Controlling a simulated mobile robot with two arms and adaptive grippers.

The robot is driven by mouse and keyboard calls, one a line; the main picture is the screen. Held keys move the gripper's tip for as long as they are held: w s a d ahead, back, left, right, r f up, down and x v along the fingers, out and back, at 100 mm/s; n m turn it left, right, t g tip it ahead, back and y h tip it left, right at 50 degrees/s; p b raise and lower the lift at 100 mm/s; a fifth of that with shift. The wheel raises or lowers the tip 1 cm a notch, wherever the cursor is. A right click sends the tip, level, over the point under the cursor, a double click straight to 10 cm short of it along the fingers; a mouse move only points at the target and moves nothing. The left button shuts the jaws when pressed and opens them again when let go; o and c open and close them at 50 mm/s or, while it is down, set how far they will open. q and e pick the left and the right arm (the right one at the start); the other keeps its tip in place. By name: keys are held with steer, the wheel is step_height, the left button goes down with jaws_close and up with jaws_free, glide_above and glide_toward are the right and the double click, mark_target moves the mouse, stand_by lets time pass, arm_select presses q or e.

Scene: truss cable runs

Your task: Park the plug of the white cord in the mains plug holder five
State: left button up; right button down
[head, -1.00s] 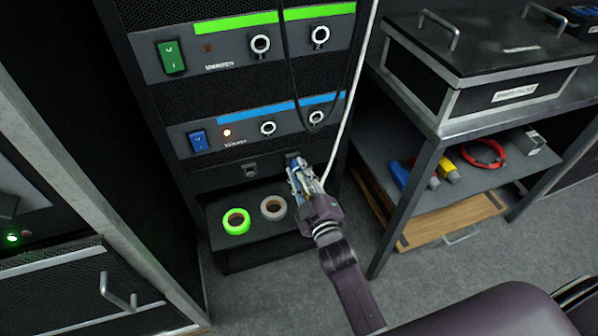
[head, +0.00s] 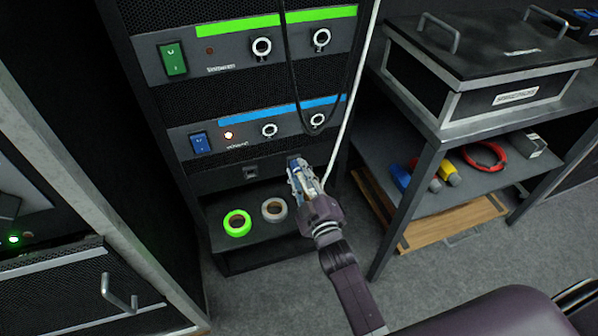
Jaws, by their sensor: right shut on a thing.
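The white cord (head: 352,100) hangs down the right side of the rack and runs to my right gripper (head: 297,168). The right gripper is shut on the end of the white cord, low at the rack front; its fingers hide the plug. It is just below the blue-striped panel, at the right part of a dark strip. A small holder (head: 250,173) shows on that strip to the left of the gripper. The spot right behind the gripper is mostly hidden, and I cannot tell whether the plug sits in a holder. No holder number is readable. My left gripper is not in view.
A black cord (head: 290,75) hangs in a loop in front of the rack. A green tape roll (head: 237,223) and a grey tape roll (head: 274,209) lie on the low shelf (head: 255,246). A metal table (head: 425,150) with a lidded case (head: 485,75) stands right.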

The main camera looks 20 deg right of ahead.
steer(key=c, duration=2)
jaws_free()
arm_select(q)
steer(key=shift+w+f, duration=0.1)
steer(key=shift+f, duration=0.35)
arm_select(e)
steer(key=o, duration=0.4)
steer(key=shift+s, duration=0.15)
